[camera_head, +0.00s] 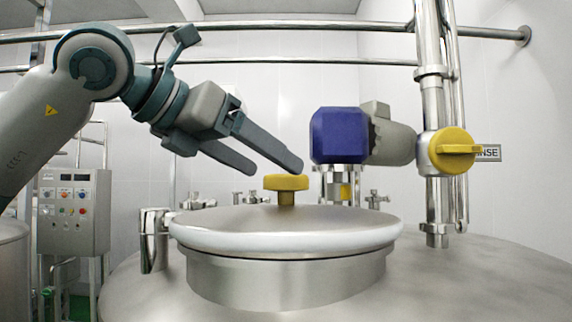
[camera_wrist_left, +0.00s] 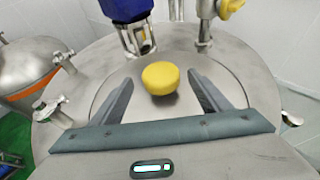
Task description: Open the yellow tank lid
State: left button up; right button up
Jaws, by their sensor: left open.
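The tank lid (camera_head: 290,226) is a round steel disc with a yellow knob (camera_head: 286,184) on its top, and it sits closed on the tank's neck (camera_head: 288,280). My left gripper (camera_head: 277,170) is open above the lid, with its fingertips close to the knob. In the left wrist view the yellow knob (camera_wrist_left: 160,78) stands just ahead of and between the two spread fingers (camera_wrist_left: 160,95), and neither finger appears to touch it. The lid (camera_wrist_left: 148,100) spreads below the fingers there. My right gripper is not in view.
A blue motor (camera_head: 338,135) stands behind the lid. A steel pipe with a yellow valve handle (camera_head: 453,150) rises at the right. A control panel (camera_head: 75,212) stands at the left.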

aim_at(286, 176)
pick_arm(q)
jog(key=p+x, duration=0.1)
jog(key=x, duration=0.3)
jog(key=shift+w+r, duration=0.1)
jog(key=shift+p+x, duration=0.5)
jog(key=shift+x, duration=0.35)
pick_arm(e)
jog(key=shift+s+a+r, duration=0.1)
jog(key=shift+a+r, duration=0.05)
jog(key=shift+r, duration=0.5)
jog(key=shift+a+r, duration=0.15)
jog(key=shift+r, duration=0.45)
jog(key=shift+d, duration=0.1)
